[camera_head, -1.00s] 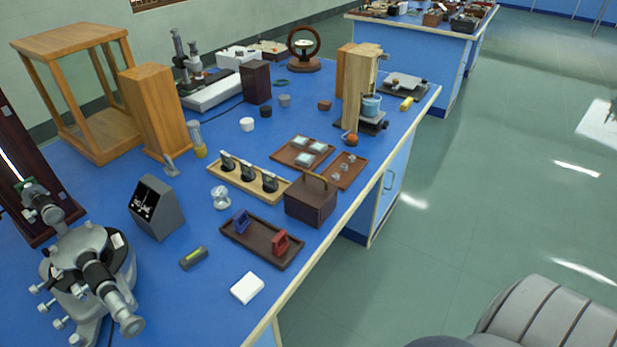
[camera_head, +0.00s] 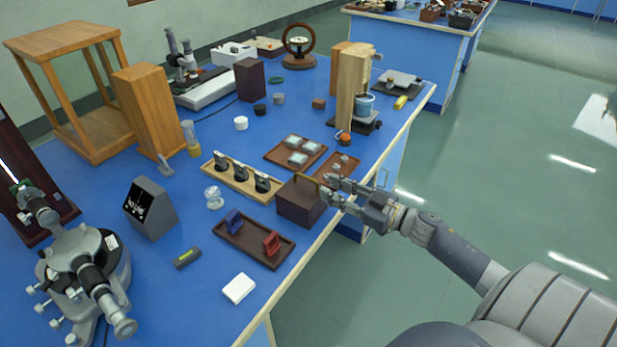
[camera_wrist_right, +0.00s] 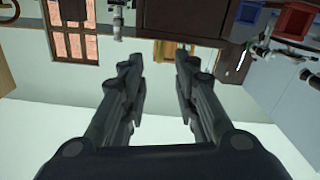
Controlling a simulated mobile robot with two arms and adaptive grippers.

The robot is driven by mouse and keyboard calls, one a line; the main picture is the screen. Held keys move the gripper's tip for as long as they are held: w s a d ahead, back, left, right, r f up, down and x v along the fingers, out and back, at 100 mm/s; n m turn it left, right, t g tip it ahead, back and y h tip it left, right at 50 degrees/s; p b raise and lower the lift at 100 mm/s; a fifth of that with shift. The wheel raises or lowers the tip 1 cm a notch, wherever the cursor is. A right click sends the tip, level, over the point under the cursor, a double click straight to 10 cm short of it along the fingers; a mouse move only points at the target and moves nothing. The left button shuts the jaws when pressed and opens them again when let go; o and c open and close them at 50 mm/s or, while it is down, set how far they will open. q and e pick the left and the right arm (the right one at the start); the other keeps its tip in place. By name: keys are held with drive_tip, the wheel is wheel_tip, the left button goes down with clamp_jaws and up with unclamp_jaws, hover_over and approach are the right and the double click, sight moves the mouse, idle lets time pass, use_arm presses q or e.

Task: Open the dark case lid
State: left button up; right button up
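The dark case (camera_head: 298,203) is a dark brown box near the right edge of the blue bench, and its lid looks closed. A tan handle (camera_head: 307,181) stands over its top, partly hidden behind my fingers. My right gripper (camera_head: 328,189) is at the right side of the case, close to the handle; I cannot tell whether it touches. In the wrist view the right gripper (camera_wrist_right: 159,68) has its fingers apart with nothing between them. The case (camera_wrist_right: 195,18) fills the top of that view, beyond the fingertips. My left gripper is not in view.
A tray with blue and red pieces (camera_head: 252,249) lies in front of the case. A wooden rack of dark parts (camera_head: 218,176) stands left of it. Trays of glass pieces (camera_head: 277,153) lie behind it. Open floor (camera_head: 500,190) lies right of the bench.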

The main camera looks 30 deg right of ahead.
sight(308, 178)
drive_tip(key=x, duration=0.8)
drive_tip(key=shift+w+p, duration=0.15)
drive_tip(key=shift+p, duration=0.25)
